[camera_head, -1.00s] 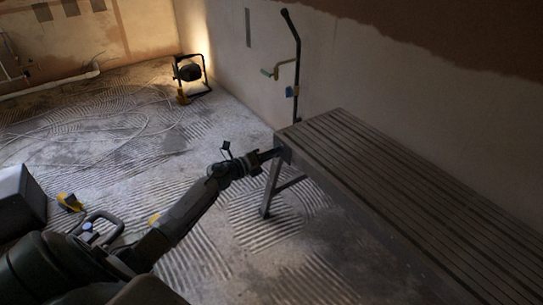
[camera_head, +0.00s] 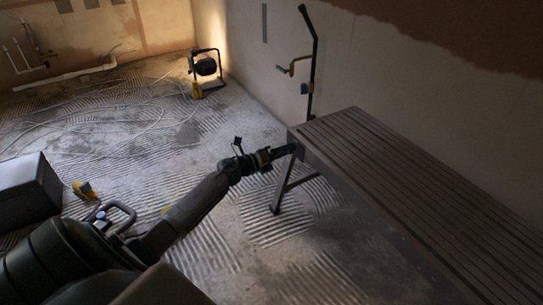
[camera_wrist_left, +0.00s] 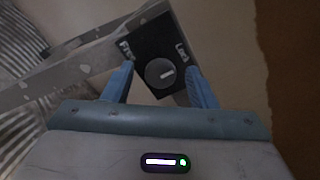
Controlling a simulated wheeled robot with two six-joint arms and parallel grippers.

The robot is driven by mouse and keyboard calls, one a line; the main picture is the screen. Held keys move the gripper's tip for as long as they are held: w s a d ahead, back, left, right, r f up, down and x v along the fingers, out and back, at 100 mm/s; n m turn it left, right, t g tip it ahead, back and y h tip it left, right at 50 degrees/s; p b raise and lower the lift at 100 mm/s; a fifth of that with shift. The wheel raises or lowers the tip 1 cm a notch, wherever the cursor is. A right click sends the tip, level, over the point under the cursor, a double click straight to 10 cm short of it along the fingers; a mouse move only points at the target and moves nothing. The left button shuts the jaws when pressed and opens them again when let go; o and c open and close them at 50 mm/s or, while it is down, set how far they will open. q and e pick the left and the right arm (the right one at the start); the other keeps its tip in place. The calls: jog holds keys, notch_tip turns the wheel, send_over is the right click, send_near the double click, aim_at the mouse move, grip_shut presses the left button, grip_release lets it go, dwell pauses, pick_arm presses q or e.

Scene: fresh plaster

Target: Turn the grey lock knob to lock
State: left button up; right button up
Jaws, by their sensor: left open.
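In the left wrist view a round grey lock knob (camera_wrist_left: 160,73) sits on a black plate (camera_wrist_left: 152,42) with white lettering at both sides. The left word seems to read "Free" and the right one "Lock". A short white mark on the knob points to the right and slightly up. My left gripper (camera_wrist_left: 160,68) is open, its two blue fingers on either side of the knob. I cannot tell whether they touch it.
A work lamp (camera_head: 205,67) stands by the far wall, and a black pole with a side handle (camera_head: 313,60) leans on the right wall. A dark box (camera_head: 28,190) and a yellow item (camera_head: 84,190) lie at left. Ridged floor between is mostly clear.

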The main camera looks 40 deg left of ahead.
pick_arm(q)
jog(key=v, duration=1)
dwell(0.4)
